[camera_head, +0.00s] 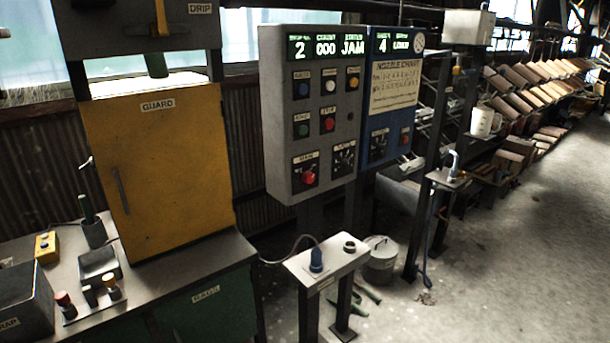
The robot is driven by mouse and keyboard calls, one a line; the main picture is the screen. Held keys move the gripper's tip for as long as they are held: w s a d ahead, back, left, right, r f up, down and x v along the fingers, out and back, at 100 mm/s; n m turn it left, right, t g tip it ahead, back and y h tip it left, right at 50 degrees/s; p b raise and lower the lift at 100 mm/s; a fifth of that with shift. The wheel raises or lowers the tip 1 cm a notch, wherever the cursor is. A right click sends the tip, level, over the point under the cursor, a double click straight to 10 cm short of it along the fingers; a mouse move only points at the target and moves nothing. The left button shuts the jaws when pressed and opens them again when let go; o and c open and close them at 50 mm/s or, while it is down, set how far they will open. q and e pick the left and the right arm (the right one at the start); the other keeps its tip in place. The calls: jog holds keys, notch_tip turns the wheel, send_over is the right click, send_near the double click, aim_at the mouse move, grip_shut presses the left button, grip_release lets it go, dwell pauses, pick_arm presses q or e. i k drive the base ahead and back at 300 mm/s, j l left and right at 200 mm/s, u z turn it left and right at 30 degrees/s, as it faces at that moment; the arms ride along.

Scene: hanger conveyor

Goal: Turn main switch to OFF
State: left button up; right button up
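The main switch (309,177) is a red rotary knob on a dark square plate, at the lower left of the grey control panel (278,120). A small label sits above it, too small to read surely. The knob looks tilted, but I cannot tell which position it points to. The panel's display (326,46) shows 2, 000 and JAM. Neither of my grippers is in view, and nothing touches the switch.
A black dial (343,158) and several coloured buttons share the panel. A blue panel (391,100) adjoins it on the right. A yellow guard door (158,165) stands left above a workbench (190,262). A small pedestal (328,262) stands below the panel. Open floor lies right.

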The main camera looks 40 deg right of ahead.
aim_at(308, 177)
jog(key=z, duration=1.25)
